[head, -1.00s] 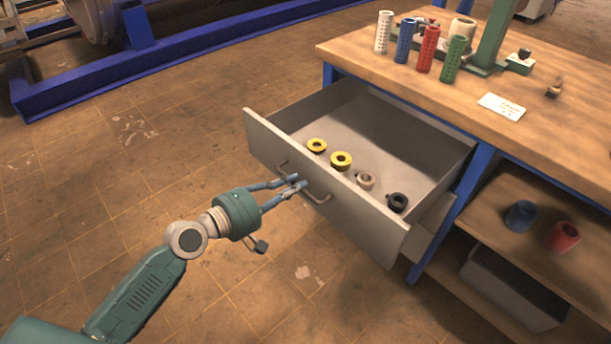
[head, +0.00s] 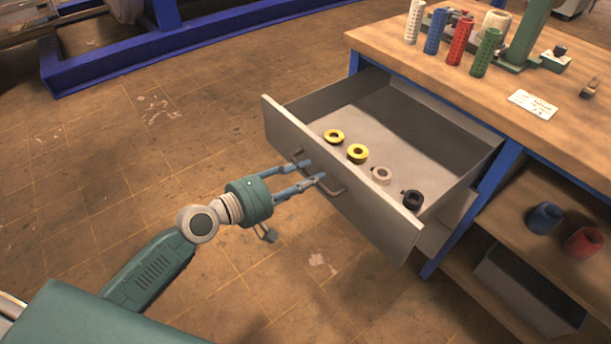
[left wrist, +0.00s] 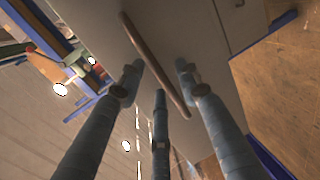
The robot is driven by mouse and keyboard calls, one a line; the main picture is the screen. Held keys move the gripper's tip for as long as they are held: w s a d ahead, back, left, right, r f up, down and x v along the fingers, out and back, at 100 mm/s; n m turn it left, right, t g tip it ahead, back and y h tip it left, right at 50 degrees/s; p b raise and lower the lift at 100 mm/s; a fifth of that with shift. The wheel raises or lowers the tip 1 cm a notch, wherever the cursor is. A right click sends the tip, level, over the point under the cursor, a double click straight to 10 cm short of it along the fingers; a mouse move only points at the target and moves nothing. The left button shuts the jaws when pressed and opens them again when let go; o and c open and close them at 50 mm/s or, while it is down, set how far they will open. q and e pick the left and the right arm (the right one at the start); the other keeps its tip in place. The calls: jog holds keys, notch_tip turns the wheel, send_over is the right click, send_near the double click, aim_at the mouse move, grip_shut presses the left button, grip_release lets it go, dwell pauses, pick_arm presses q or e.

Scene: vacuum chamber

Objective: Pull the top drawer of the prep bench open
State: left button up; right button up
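The top drawer (head: 385,215) of the prep bench (head: 440,85) stands well open in the head view, its inside exposed. Its bar handle (head: 336,190) is on the front panel and also shows in the left wrist view (left wrist: 150,58). My left gripper (head: 315,170) is at the handle, with its fingers spread apart. In the left wrist view the bar runs slantwise between the open fingertips (left wrist: 160,72); I cannot tell whether any finger touches it. My right gripper is not in view.
Coloured cylinders (head: 460,40) stand on the benchtop. Lower shelves hold blue (head: 544,218) and red (head: 584,242) cups.

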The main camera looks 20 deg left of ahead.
pick_arm(q)
jog(key=v, duration=1.2)
